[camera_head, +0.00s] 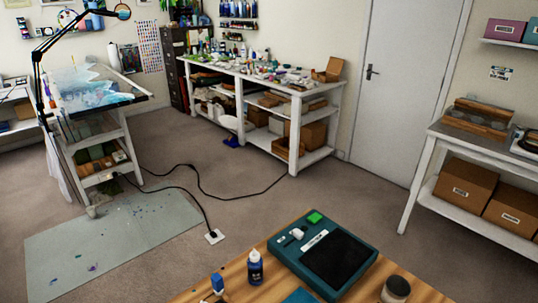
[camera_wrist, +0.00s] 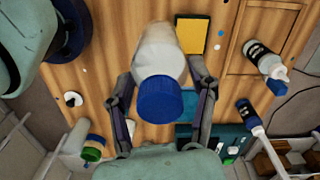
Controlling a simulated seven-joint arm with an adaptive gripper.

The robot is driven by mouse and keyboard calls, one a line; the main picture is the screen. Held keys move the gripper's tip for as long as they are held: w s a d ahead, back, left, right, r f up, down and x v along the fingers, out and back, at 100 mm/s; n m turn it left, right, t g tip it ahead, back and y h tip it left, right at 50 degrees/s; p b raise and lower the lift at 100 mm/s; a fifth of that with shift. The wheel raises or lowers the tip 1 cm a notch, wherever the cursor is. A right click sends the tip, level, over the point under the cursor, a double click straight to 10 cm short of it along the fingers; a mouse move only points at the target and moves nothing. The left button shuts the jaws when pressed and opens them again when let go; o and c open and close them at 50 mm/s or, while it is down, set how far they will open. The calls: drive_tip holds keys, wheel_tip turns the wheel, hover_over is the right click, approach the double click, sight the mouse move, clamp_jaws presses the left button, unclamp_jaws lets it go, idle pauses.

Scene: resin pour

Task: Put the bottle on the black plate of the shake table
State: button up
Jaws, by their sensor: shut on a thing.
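My gripper (camera_wrist: 160,97) shows in the wrist view, with one finger on each side of a bottle. This bottle (camera_wrist: 160,48) has a pale, whitish body and a blue cap (camera_wrist: 166,104); the gripper is shut on it. The bottle's cap points toward the camera's lower side. In the head view the teal shake table (camera_head: 290,253) sits on the wooden table, and its black plate (camera_head: 338,260) is bare. Neither my gripper nor the held bottle shows in the head view. A teal body, likely the shake table, is partly hidden behind the gripper in the wrist view (camera_wrist: 234,139).
A dark blue bottle with a white top (camera_head: 255,268) stands left of the shake table.

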drive_tip(key=w+d+r+n, duration=0.3)
drive_tip(key=w+d+r, duration=0.1)
drive_tip(key=w+d, duration=0.4)
drive_tip(key=w+d+r+n, duration=0.3)
drive_tip(key=w+d+r, duration=0.2)
drive_tip(key=w+d, duration=0.35)
drive_tip(key=s+a+f+n, duration=0.2)
drive_tip(key=a+f, duration=0.3)
drive_tip(key=f, duration=0.5)
drive_tip(key=s+a+f+n, duration=0.3)
drive_tip(key=a+f+n, duration=0.2)
drive_tip(key=f, duration=0.6)
drive_tip(key=shift+f, duration=0.2)
drive_tip(key=shift+a+f, duration=0.1)
